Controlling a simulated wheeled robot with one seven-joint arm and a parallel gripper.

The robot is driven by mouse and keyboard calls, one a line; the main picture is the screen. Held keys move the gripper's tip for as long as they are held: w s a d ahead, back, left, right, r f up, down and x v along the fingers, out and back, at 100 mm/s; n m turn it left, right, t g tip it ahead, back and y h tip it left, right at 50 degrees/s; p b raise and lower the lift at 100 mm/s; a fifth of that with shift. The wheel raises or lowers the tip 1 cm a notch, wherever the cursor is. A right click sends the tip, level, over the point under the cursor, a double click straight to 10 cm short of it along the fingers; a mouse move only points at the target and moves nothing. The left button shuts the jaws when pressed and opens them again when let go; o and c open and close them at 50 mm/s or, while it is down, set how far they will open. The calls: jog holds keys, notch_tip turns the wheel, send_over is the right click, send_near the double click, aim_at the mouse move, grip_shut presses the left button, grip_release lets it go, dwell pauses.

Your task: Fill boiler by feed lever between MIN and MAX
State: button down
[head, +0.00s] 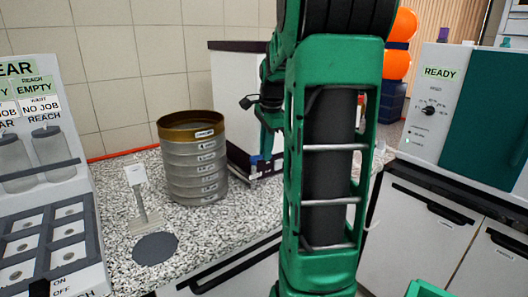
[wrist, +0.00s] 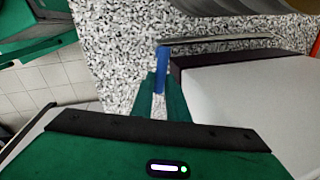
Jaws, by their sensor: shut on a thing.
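My gripper (wrist: 160,92) is seen from behind in the wrist view, with its two green fingers close together. A narrow blue piece (wrist: 162,62) stands between the fingertips, and the gripper is shut on it. I cannot tell for sure whether this is the feed lever. In the head view my gripper (head: 265,160) is low beside the white, dark-topped housing (head: 232,90), largely hidden behind my green arm. No boiler level gauge and no MIN or MAX mark can be made out in either view.
A sieve stack (head: 195,165) stands on the speckled counter (head: 215,222), left of the housing. A small stand (head: 140,205) and a dark round disc (head: 155,248) are nearer. A job rack (head: 45,180) is at left, a READY machine (head: 460,110) at right.

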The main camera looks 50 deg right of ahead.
jog(key=shift+w+d+n, duration=0.15)
jog(key=shift+w+n, duration=0.05)
jog(key=shift+n, duration=0.5)
jog(key=c, duration=1.7)
grip_release()
jog(key=shift+r, duration=0.1)
jog(key=r, duration=0.3)
jog(key=s+r, duration=0.1)
jog(key=r, duration=0.3)
jog(key=s+r, duration=0.1)
jog(key=r, duration=0.2)
jog(key=shift+a+r, duration=0.15)
jog(key=shift+a, duration=0.2)
